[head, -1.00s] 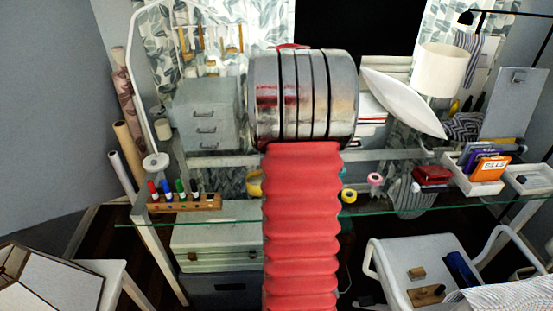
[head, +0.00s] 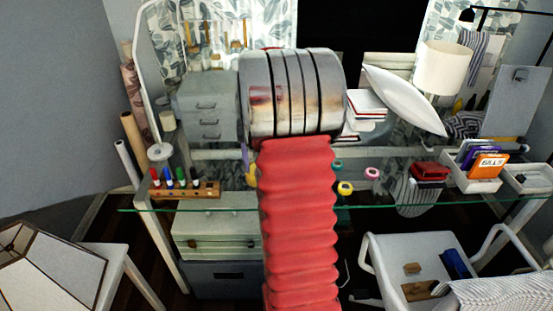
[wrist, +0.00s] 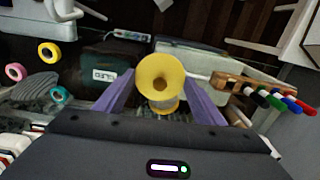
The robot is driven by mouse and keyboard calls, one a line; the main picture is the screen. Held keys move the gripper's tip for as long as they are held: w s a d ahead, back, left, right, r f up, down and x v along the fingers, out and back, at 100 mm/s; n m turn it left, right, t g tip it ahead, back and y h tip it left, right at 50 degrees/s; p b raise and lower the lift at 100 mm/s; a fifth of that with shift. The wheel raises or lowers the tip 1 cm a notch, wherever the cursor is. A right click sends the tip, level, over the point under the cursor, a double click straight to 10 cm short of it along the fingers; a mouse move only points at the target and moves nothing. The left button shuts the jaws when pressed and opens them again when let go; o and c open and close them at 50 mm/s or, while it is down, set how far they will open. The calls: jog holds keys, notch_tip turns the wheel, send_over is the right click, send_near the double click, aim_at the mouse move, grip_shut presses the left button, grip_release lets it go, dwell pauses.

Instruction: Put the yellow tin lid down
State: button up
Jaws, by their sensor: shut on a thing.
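The yellow tin lid (wrist: 160,83) is round with a darker centre. In the wrist view it sits between the two purple fingers of my gripper (wrist: 162,98), which is shut on it. A second yellow patch shows just below it there; I cannot tell whether it is a reflection. In the head view only a small yellow edge of the lid (head: 252,178) shows left of my red arm, which hides most of the gripper. The lid is over the glass desk (head: 230,207); its height above the glass is not clear.
A wooden pen holder (head: 185,190) with several markers stands left of the gripper in the head view. Yellow (head: 345,188), pink (head: 371,173) and teal tape rolls lie to the right. A white tray (head: 478,183) is farther right. Grey drawers (head: 207,108) stand behind.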

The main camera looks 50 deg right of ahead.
jog(key=w+a+f+n, duration=0.1)
jog(key=w+a+n, duration=0.2)
jog(key=a, duration=0.9)
jog(key=w+a+f+n, duration=0.2)
jog(key=w+a, duration=0.4)
jog(key=a, duration=0.6)
jog(key=w+a+f+n, duration=0.2)
jog(key=w+a+n, duration=0.2)
jog(key=a, duration=0.9)
jog(key=shift+w+f, duration=0.2)
jog(key=shift+f, duration=0.05)
jog(key=shift+a, duration=0.15)
